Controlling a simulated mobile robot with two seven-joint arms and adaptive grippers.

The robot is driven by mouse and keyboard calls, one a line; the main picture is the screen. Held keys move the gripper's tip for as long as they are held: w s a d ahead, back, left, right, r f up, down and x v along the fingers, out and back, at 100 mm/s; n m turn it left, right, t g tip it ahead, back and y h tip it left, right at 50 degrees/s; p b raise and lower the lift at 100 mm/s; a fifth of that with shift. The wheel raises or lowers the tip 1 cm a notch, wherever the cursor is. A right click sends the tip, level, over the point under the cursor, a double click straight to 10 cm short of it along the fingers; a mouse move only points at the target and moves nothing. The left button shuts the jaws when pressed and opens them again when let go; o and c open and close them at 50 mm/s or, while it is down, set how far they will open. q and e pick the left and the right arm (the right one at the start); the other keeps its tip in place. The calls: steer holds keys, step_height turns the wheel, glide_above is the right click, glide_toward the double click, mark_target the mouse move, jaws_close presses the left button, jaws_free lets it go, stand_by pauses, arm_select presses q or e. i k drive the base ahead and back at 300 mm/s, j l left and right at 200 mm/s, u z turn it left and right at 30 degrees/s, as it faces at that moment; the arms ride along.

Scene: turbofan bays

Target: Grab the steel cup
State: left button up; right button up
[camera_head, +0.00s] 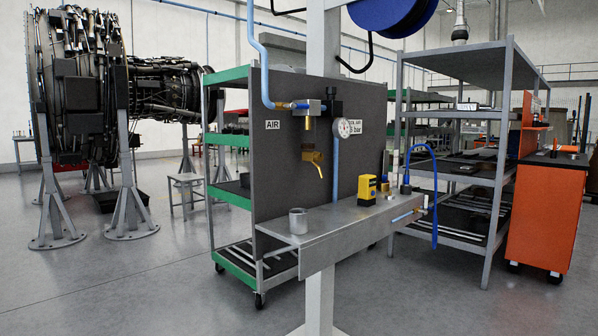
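A small grey steel cup (298,221) stands upright near the left end of a narrow grey metal shelf (340,225). The shelf is fixed to a post in front of a dark panel. Neither of my grippers shows in the head view. Nothing touches the cup that I can see.
On the shelf stand a yellow device (367,190) and small fittings with a blue hose (434,200). A brass nozzle (313,160) and a gauge (343,128) hang above it. Wheeled racks (232,140) and an orange cabinet (545,215) stand behind.

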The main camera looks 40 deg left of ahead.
mark_target(298, 218)
steer(key=u, duration=1.4)
steer(key=i+l+u, duration=0.25)
steer(key=l, duration=0.65)
steer(key=i+l+u, duration=0.1)
steer(key=l+u, duration=0.15)
steer(key=l, duration=0.65)
steer(key=i+l+u, duration=0.2)
steer(key=l, duration=0.7)
steer(key=k, duration=0.1)
